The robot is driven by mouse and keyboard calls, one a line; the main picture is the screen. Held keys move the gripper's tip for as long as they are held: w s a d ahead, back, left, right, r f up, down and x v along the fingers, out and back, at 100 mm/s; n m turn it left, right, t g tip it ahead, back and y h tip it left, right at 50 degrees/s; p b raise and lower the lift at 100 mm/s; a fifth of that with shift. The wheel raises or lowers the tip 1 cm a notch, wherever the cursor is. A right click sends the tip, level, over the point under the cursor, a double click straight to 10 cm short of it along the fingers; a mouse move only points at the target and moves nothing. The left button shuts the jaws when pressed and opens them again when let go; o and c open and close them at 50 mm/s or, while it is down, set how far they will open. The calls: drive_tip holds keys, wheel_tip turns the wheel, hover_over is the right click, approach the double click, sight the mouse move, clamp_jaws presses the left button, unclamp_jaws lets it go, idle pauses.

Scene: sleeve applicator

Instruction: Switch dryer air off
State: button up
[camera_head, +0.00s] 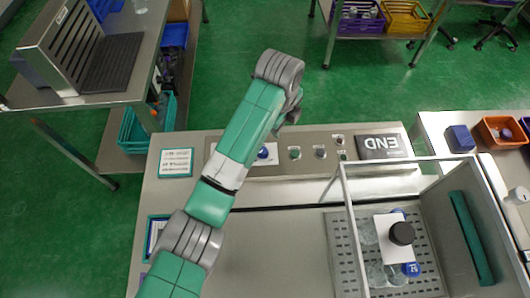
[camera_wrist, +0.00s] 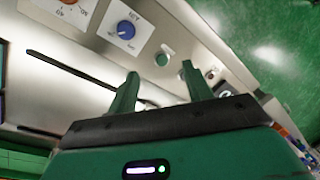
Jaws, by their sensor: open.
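A round blue knob (camera_wrist: 126,29) sits on a white label in the wrist view, with lettering that looks like AIR. Its pointer direction is too small to tell. A blue knob (camera_head: 264,153) also shows in the head view, just right of my arm. My gripper (camera_wrist: 161,84) is open and empty, its two fingers apart above the panel. The blue knob lies beyond the fingers, up and to the left, untouched. In the head view my wrist hangs over the panel's back edge, and the fingers cannot be made out.
An orange knob (camera_wrist: 70,2) with ON/OFF-like lettering is cut off by the wrist view's top edge. A green button (camera_wrist: 162,59) is close to the fingers. A dark END sign (camera_head: 380,146) stands right. A clear-walled enclosure (camera_head: 345,215) holds glassware and a black-capped item.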

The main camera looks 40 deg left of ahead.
drive_tip(key=m+g+b, duration=0.1)
drive_tip(key=g, duration=0.1)
hover_over(263, 150)
drive_tip(key=shift+h, duration=0.3)
wheel_tip(263, 150, down, 5)
drive_tip(key=shift+a+f, duration=0.15)
drive_tip(key=shift+s, duration=0.1)
wheel_tip(263, 150, down, 8)
drive_tip(key=shift+r+b, duration=0.1)
drive_tip(key=shift+b, duration=0.85)
drive_tip(key=shift+r, duration=0.1)
drive_tip(key=c, duration=1)
